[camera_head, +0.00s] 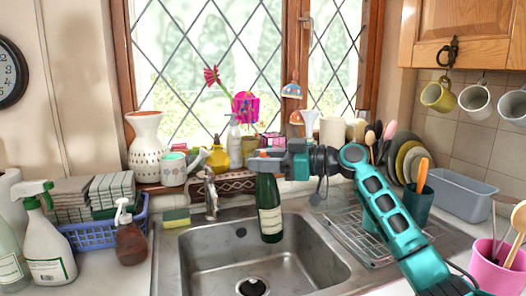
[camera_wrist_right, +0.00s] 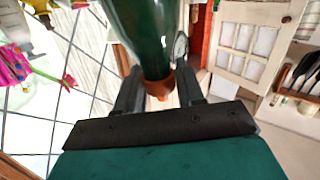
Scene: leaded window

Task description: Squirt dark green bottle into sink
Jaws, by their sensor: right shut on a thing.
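The dark green bottle (camera_head: 269,208) has a pale label and an orange-brown top, and it hangs upright over the sink (camera_head: 215,262). My right gripper (camera_head: 268,158) is shut on the bottle near its top, with the arm coming in from the right. In the right wrist view the green bottle (camera_wrist_right: 155,35) shows between the two fingers of the gripper (camera_wrist_right: 160,85), with its brown top towards the palm. The bottle's base is above the sink floor, near the back of the basin. My left gripper is not in view.
A faucet (camera_head: 210,190) stands behind the sink. A blue basket (camera_head: 100,230), a brown soap bottle (camera_head: 130,240) and a sponge (camera_head: 176,218) are at left. A wire rack (camera_head: 375,240) and a pink pot (camera_head: 490,268) are at right. The sill holds several vases and bottles.

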